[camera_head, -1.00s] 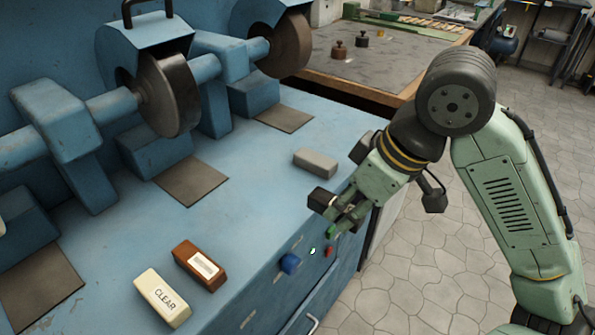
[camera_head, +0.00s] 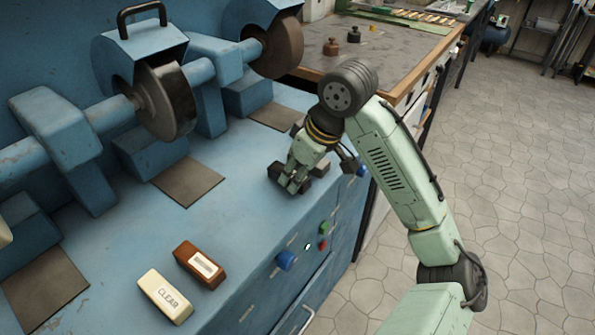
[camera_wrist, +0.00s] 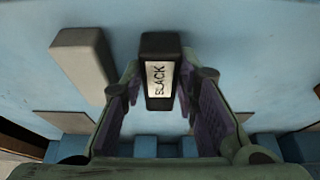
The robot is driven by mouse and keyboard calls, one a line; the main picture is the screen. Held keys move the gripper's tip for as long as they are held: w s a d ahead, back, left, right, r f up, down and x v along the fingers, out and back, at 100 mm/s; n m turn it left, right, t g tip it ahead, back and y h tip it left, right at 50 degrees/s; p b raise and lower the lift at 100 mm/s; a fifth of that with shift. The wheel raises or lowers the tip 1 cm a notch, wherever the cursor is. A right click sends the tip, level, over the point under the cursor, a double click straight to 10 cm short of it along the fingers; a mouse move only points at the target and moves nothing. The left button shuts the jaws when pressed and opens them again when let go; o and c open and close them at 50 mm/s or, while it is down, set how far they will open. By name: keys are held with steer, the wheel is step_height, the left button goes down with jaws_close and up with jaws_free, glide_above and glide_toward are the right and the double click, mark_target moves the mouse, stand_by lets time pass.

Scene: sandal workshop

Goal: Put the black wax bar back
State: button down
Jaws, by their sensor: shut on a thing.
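The black wax bar (camera_wrist: 160,48) sits between the fingertips of my gripper (camera_wrist: 159,86) in the wrist view, its white BLACK label facing the camera. My gripper (camera_head: 290,184) is shut on it over the blue bench top (camera_head: 232,215). The bar's dark end (camera_head: 274,170) shows just left of the fingers in the head view. The bar is low over the bench or on it; I cannot tell which. A grey bar (camera_wrist: 82,62) lies beside it to the left in the wrist view, apart from it; my gripper largely hides it in the head view.
A brown bar (camera_head: 199,264) and a cream CLEAR bar (camera_head: 165,296) lie at the bench's front left. Buffing wheels (camera_head: 166,99) stand along the back. Buttons (camera_head: 285,260) line the front face.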

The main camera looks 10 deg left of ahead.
steer(key=shift+f, duration=0.15)
steer(key=shift+f, duration=0.15)
steer(key=c, duration=1.2)
jaws_free()
steer(key=shift+c, duration=0.2)
steer(key=shift+r, duration=0.35)
steer(key=v, duration=1.1)
steer(key=shift+s+d+r, duration=0.15)
steer(key=shift+d+r, duration=0.1)
steer(key=shift+r, duration=0.1)
